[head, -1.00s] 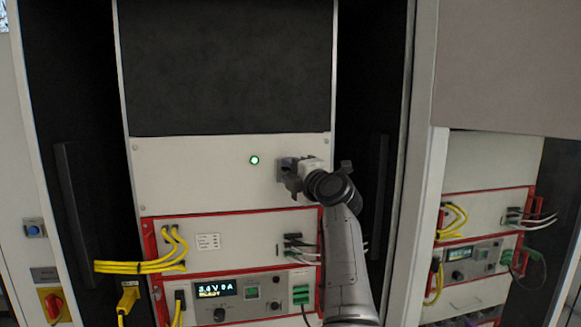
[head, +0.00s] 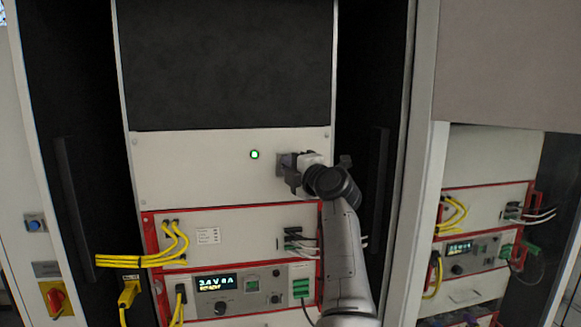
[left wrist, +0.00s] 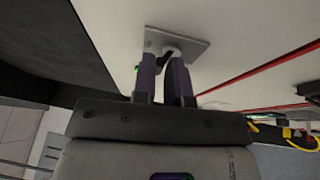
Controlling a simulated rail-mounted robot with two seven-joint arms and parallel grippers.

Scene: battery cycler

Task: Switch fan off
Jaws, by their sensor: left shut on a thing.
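The fan switch shows in the left wrist view as a small dark lever with a pale base (left wrist: 172,50) on a square metal plate (left wrist: 190,42). The plate is fixed to the pale cabinet panel (head: 200,185). My left gripper (head: 287,166) is at this plate, right of the lit green lamp (head: 254,154). In the left wrist view its two purple-grey fingers (left wrist: 164,75) are shut on the lever. In the head view the gripper hides the lever and most of the plate. My right gripper is in neither view.
Below the panel are red-framed units with yellow cables (head: 150,262), white cables and a lit display (head: 215,283). Dark cabinet door handles (head: 72,210) stand on both sides. A red-and-yellow rotary switch (head: 56,298) is at lower left. A second rack (head: 485,225) is at right.

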